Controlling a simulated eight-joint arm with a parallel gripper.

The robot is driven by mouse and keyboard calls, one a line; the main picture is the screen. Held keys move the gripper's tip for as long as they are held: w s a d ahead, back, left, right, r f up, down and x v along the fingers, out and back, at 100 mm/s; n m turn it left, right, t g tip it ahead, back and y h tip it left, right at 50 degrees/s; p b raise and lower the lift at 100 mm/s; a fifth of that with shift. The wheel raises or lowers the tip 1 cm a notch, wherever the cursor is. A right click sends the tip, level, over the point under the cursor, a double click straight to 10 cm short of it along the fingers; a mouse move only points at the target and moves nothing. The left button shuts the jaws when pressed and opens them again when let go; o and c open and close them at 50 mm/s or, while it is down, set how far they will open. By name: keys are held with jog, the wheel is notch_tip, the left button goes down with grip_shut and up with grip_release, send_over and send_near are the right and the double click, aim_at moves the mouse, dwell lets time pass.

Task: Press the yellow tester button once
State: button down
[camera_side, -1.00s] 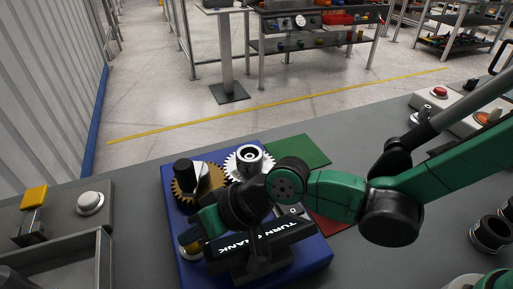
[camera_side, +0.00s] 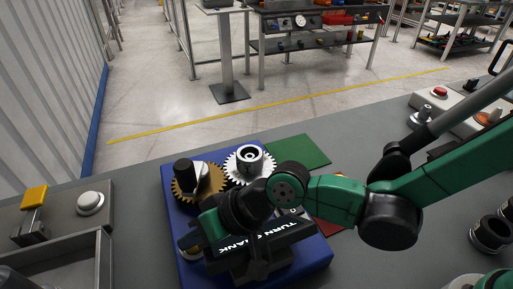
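A yellow square-topped piece (camera_side: 35,196) stands on a grey housing at the far left, beside a round white button (camera_side: 90,203). I cannot tell for certain which part is the tester button. My gripper (camera_side: 252,258) is over the front of the blue drive unit base (camera_side: 312,264), well to the right of the yellow piece and apart from it. Its fingers are dark and blend with the dark parts there, so their opening is unclear. A dark bar lettered "TURN CRANK" (camera_side: 262,237) lies at the gripper. A brass-coloured part shows partly hidden at the base's left side.
A bronze gear (camera_side: 184,192) with a black knob and a pale gear (camera_side: 237,168) sit on the base. A green mat (camera_side: 300,151) lies behind, a red mat to the right. A grey tray wall (camera_side: 62,246) stands at lower left. A red button (camera_side: 439,91) is at upper right.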

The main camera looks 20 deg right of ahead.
jog(key=shift+w+d+r, duration=0.3)
jog(key=shift+w+r, duration=0.4)
jog(key=shift+w, duration=0.1)
jog(key=shift+s+r, duration=0.2)
jog(key=shift+r, duration=2.8)
notch_tip(320, 180, up, 10)
